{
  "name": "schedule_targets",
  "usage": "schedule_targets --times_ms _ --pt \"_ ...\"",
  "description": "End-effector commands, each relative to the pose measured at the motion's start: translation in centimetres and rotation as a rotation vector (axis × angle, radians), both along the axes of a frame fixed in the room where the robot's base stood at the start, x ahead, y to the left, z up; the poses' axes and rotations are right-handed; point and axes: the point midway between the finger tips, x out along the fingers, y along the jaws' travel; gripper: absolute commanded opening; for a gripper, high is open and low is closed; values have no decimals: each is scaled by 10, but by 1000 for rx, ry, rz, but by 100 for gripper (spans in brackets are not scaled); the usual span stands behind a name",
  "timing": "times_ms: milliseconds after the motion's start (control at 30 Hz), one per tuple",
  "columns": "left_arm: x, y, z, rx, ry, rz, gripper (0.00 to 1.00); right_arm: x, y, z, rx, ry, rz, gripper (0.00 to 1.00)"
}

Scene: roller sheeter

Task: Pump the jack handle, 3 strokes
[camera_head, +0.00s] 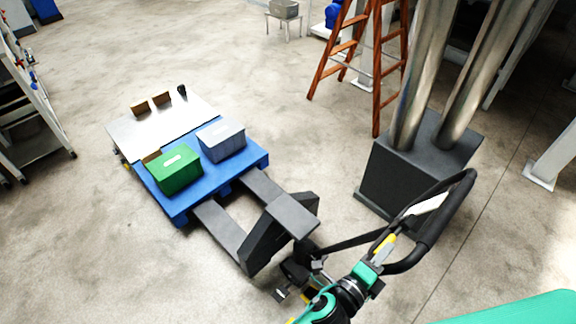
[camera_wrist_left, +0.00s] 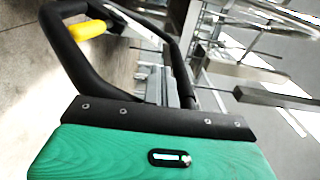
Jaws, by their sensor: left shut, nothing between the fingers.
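The pallet jack has dark grey forks (camera_head: 221,232) and a black loop handle (camera_head: 446,218) on a long bar that slants up to the right. A yellow lever (camera_head: 385,245) sits inside the loop. My left gripper (camera_head: 376,262) is shut and empty at the lower part of the handle; whether it touches it I cannot tell. My right gripper is not in view.
A dark pedestal (camera_head: 405,172) with metal columns stands right behind the handle. A wooden ladder (camera_head: 334,58) is farther back.

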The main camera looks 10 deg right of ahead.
Motion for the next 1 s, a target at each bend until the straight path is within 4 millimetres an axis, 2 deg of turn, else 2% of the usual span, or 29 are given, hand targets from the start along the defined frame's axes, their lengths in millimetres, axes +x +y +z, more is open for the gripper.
schedule_targets --times_ms 100,333,467,700,1000 --pt "22 16 15 5 -6 3 0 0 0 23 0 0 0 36" --pt "66 49 29 6 -4 3 0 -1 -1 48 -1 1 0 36" --pt "82 60 30 4 -4 1 0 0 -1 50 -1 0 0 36" --pt "92 68 30 4 -2 1 0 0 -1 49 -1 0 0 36" --pt "151 110 43 5 -6 3 0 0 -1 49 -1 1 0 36"
